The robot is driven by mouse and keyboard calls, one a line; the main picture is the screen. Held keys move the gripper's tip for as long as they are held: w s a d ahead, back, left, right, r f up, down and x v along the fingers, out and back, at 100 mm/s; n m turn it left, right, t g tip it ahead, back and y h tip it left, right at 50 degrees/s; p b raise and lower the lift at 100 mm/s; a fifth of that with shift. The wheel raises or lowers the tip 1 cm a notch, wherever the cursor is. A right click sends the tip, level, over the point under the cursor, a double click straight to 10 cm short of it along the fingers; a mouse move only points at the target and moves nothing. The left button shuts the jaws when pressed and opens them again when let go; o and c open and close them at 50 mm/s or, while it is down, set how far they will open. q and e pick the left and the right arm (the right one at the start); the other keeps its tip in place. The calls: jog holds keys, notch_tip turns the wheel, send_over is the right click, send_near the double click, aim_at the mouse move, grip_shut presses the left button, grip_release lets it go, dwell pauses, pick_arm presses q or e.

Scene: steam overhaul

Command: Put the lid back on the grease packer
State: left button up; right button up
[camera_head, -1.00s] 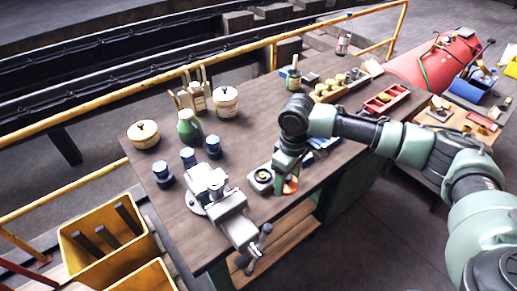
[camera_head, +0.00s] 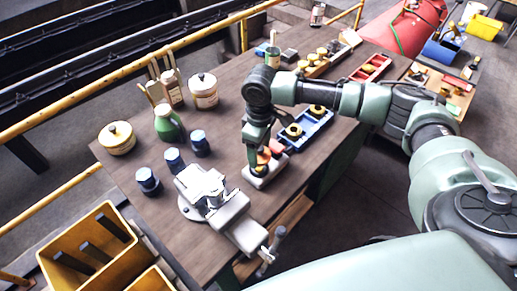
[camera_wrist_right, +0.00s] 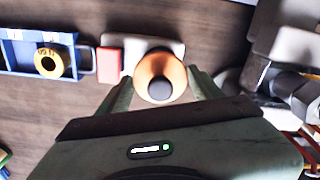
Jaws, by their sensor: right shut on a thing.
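The lid is an orange-copper disc with a black knob (camera_wrist_right: 160,88), seen between the fingers of my right gripper (camera_wrist_right: 162,92) in the wrist view. My right gripper (camera_head: 257,163) is shut on it and points down. The lid's orange edge (camera_head: 263,157) also shows in the head view. The pale grey base of the grease packer (camera_head: 268,178) lies under the gripper and lid on the bench, and shows behind the lid in the wrist view (camera_wrist_right: 175,46). The lid hides the packer's opening; I cannot tell whether they touch. My left gripper is not in view.
A grey vise (camera_head: 215,200) stands left of the packer. A red block (camera_head: 277,147) and a blue tray (camera_head: 322,126) with yellow rings lie to its right. Blue-capped jars (camera_head: 174,160), a green bottle (camera_head: 169,125) and cream tins (camera_head: 203,92) stand farther left on the wooden bench.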

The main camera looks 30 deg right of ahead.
aim_at(259, 156)
notch_tip(259, 156, down, 3)
jog(key=b, duration=0.3)
jog(key=shift+w+f, duration=0.15)
jog(key=shift+f, duration=1)
pick_arm(q)
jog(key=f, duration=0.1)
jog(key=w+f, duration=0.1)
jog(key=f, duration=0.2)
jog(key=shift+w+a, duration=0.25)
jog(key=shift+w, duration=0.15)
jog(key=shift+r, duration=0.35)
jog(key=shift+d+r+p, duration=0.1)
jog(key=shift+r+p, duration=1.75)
jog(key=shift+p, duration=0.15)
pick_arm(e)
jog(key=shift+f, duration=0.1)
dwell(0.4)
dwell(0.3)
